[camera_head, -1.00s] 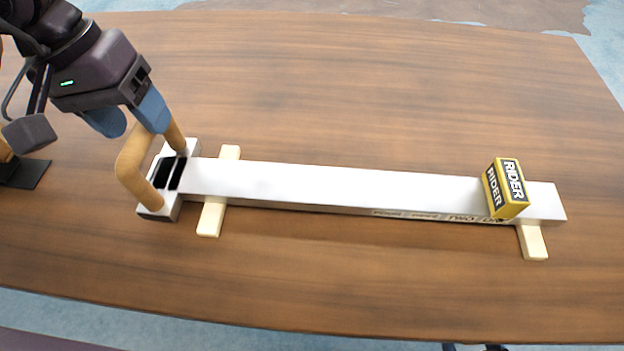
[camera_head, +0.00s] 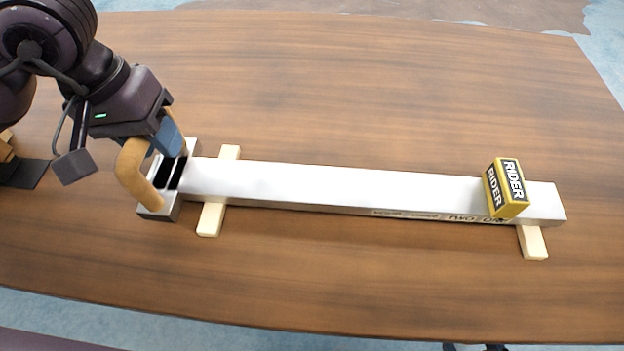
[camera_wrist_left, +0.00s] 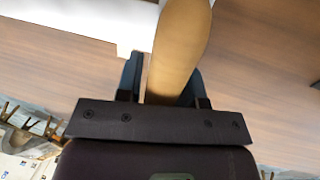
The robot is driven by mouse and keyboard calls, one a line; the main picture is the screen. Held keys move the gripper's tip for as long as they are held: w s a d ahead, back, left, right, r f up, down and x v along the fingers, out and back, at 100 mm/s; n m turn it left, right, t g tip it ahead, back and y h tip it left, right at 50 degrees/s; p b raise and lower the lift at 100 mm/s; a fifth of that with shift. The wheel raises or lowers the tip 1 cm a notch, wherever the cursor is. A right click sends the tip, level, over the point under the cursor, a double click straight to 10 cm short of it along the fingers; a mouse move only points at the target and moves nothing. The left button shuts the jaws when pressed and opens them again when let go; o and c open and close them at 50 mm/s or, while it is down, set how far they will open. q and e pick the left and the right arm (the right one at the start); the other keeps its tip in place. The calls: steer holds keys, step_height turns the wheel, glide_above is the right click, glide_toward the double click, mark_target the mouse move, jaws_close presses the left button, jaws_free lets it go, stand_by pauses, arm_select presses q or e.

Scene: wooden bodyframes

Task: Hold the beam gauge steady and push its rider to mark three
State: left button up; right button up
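The beam gauge is a long silver beam (camera_head: 330,188) lying across the table with a tan arched handle (camera_head: 130,170) at its left end. The yellow rider (camera_head: 507,190), lettered RIDER, sits on the beam near its right end. Front-edge lettering includes TWO just left of the rider and a partly covered word beside it; marks farther left are too small to read. My left gripper (camera_head: 166,138) is at the handle. In the left wrist view its blue fingers (camera_wrist_left: 165,80) stand either side of the handle, with a narrow gap at the left finger. My right gripper is not in view.
Pale wooden crosspieces (camera_head: 212,218) (camera_head: 532,242) show under the beam near both ends. The brown wooden table (camera_head: 350,90) is clear behind and in front of the beam. A dark flat piece (camera_head: 25,172) lies at the far left edge.

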arm_select(q)
jaws_close()
steer(key=shift+d, duration=0.65)
stand_by(2.2)
